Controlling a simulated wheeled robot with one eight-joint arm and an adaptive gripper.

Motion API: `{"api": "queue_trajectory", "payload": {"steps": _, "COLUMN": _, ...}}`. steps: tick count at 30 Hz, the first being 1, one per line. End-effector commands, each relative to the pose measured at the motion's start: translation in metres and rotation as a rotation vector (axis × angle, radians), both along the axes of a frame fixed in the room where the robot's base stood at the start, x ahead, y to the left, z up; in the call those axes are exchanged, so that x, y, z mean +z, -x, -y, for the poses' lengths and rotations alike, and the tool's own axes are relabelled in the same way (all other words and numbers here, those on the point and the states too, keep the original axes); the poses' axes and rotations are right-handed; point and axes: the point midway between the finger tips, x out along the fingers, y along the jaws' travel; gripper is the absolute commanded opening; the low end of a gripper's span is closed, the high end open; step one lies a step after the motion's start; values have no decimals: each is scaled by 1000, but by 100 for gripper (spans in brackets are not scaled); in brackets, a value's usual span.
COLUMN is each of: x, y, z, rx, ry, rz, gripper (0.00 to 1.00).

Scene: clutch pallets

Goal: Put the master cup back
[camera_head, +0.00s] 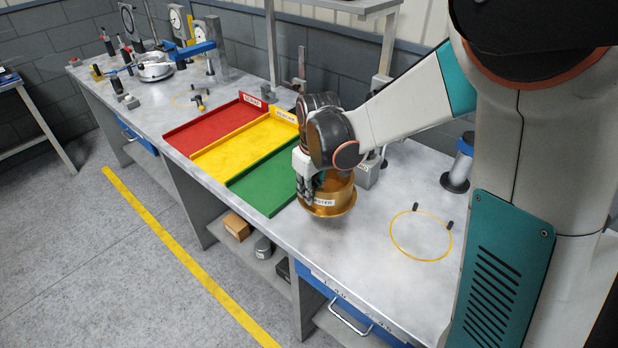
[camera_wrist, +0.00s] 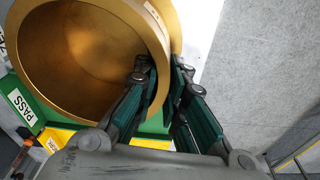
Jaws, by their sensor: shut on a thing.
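The master cup (camera_head: 330,196) is a brass-coloured cup with a wide flange and a white label reading "STER". My gripper (camera_head: 308,182) is shut on its wall in the head view. The cup is at the bench's front edge, just right of the green tray; I cannot tell whether it touches the bench top. In the wrist view the cup (camera_wrist: 85,60) fills the upper left, and my gripper's fingers (camera_wrist: 168,88) pinch its rim, one inside and one outside. A yellow ring (camera_head: 392,238) with two dark pegs marks the bench to the right.
Red (camera_head: 215,122), yellow (camera_head: 240,146) and green (camera_head: 262,184) trays lie side by side left of the cup. A blue-and-black post stand (camera_head: 460,165) stands behind the yellow ring. The bench inside the ring is clear. Gauges and tools stand at the far left end.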

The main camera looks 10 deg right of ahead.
Motion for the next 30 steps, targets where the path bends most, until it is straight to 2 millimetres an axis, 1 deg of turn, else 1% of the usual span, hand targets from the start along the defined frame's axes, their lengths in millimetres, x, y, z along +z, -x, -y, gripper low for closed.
{"api": "queue_trajectory", "payload": {"steps": 1, "x": -12, "y": -1, "z": 0, "rx": 0, "ry": 1, "rz": 0, "gripper": 0}}
{"api": "queue_trajectory", "payload": {"steps": 6, "x": -35, "y": -1, "z": 0, "rx": 0, "ry": 1, "rz": 0, "gripper": 0}}
{"api": "queue_trajectory", "payload": {"steps": 16, "x": -52, "y": 0, "z": 0, "rx": 0, "ry": 1, "rz": 0, "gripper": 0}}
{"api": "queue_trajectory", "payload": {"steps": 24, "x": -84, "y": -1, "z": 0, "rx": 0, "ry": 1, "rz": 0, "gripper": 0}}
{"api": "queue_trajectory", "payload": {"steps": 27, "x": -88, "y": 0, "z": 0, "rx": 0, "ry": 1, "rz": 0, "gripper": 0}}
{"api": "queue_trajectory", "payload": {"steps": 30, "x": -87, "y": 0, "z": 0, "rx": 0, "ry": 1, "rz": 0, "gripper": 0}}
